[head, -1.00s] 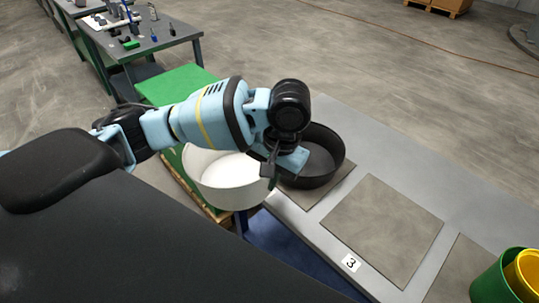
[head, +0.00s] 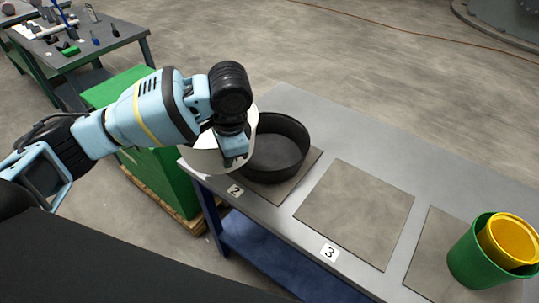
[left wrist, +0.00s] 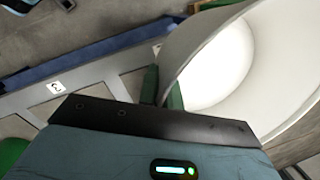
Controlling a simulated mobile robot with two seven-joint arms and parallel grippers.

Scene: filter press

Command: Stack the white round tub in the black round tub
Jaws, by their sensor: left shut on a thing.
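The black round tub (head: 283,155) stands upright and empty on the square mat by label 2 on the grey table. My left gripper (head: 233,158) is shut on the wall of the white round tub (head: 204,157) and holds it at the table's left end, just left of the black tub. In the left wrist view the gripper's fingers (left wrist: 162,90) pinch the wall of the white tub (left wrist: 250,60), whose inside looks empty. In the head view my left arm and gripper hide much of the white tub. My right gripper is not in view.
A bare mat (head: 355,212) by label 3 lies right of the black tub. A green tub (head: 470,255) with a yellow tub (head: 511,240) in it stands at the table's right. A green crate (head: 170,180) stands left of the table.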

